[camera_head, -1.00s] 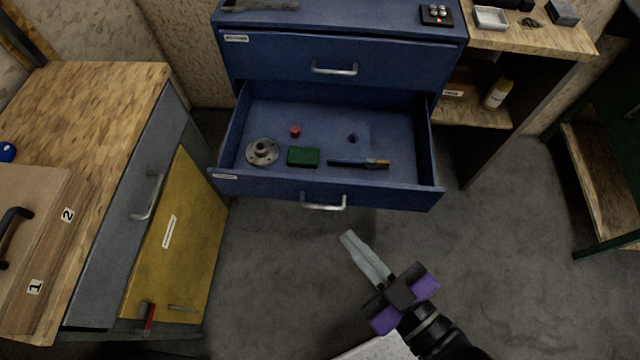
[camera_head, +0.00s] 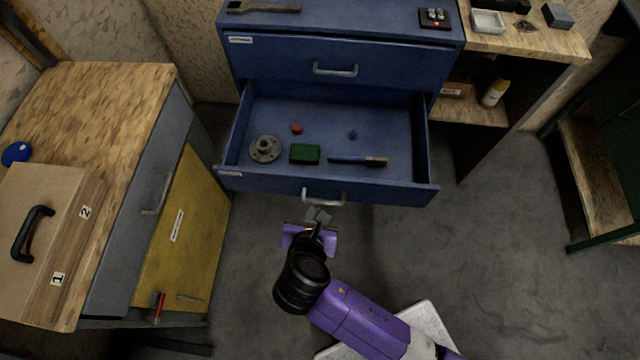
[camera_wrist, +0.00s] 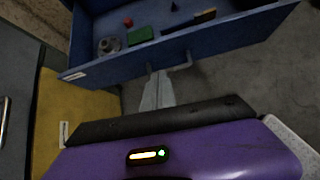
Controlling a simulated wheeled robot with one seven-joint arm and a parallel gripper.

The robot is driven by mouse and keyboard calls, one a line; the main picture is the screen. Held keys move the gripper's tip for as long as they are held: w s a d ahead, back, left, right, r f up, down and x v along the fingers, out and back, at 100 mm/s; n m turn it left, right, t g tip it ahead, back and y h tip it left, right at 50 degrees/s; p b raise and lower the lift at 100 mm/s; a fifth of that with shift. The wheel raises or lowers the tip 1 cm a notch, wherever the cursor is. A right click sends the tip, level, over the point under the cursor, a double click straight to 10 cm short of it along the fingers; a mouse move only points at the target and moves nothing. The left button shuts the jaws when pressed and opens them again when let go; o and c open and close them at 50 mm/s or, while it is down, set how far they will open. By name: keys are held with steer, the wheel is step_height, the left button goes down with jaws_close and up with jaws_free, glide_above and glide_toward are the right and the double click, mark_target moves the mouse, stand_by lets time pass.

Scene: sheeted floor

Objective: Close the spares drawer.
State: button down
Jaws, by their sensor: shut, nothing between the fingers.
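The open blue drawer (camera_head: 400,190) is the lower one of a blue cabinet and is pulled well out. It also shows in the wrist view (camera_wrist: 230,38). A small label is on the left of its front, too small to read. Its silver bar handle (camera_head: 335,201) is at the middle of the front. My gripper (camera_head: 318,214) is shut and empty, right at the left part of the handle. In the wrist view, my fingertips (camera_wrist: 155,76) are just left of the handle (camera_wrist: 180,64); I cannot tell whether they touch it or the drawer front.
In the drawer lie a metal flange (camera_head: 265,149), a green block (camera_head: 304,153), a red cap (camera_head: 297,129), a small dark piece (camera_head: 352,135) and a brush (camera_head: 358,160). The upper drawer (camera_head: 290,62) is shut. A workbench (camera_head: 110,100) stands left. Floor at right is clear.

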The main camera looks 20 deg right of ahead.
glide_toward(321, 181)
steer(key=shift+n, duration=0.4)
steer(key=x, duration=0.5)
steer(key=shift+w+f, duration=0.1)
steer(key=shift+f, duration=0.3)
steer(key=shift+w+d, duration=0.1)
steer(key=shift+w, duration=0.05)
